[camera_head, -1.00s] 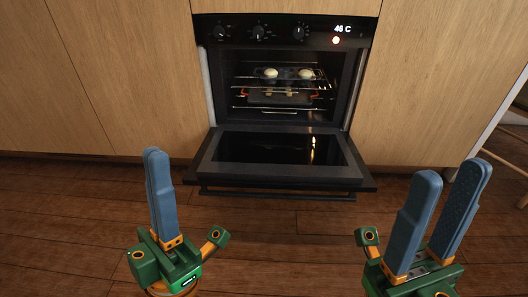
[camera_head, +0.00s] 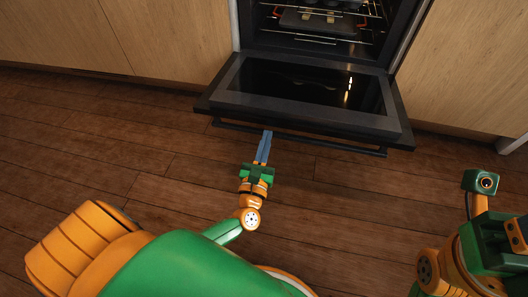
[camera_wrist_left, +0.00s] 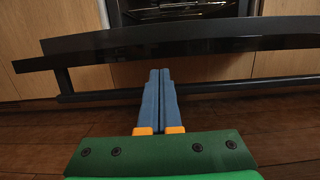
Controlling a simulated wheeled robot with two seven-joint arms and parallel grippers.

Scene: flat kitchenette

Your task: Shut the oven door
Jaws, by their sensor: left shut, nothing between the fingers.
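The oven door (camera_head: 310,92) hangs fully lowered, about level, with its dark glass facing up. Its bar handle (camera_head: 330,145) runs along the front edge. My left gripper (camera_head: 267,135) is shut and empty, its blue fingers pointing at the handle from the front, left of the middle. In the left wrist view the shut fingers (camera_wrist_left: 160,73) overlap the handle (camera_wrist_left: 220,86) below the door's edge (camera_wrist_left: 225,45). I cannot tell whether they touch it. My right arm shows at the lower right of the head view, its fingers out of frame.
The oven cavity (camera_head: 320,38) is open, with wire racks and a dark tray (camera_head: 318,20) inside. Wooden cabinet fronts (camera_head: 165,40) flank it. The wooden floor (camera_head: 100,150) in front is clear.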

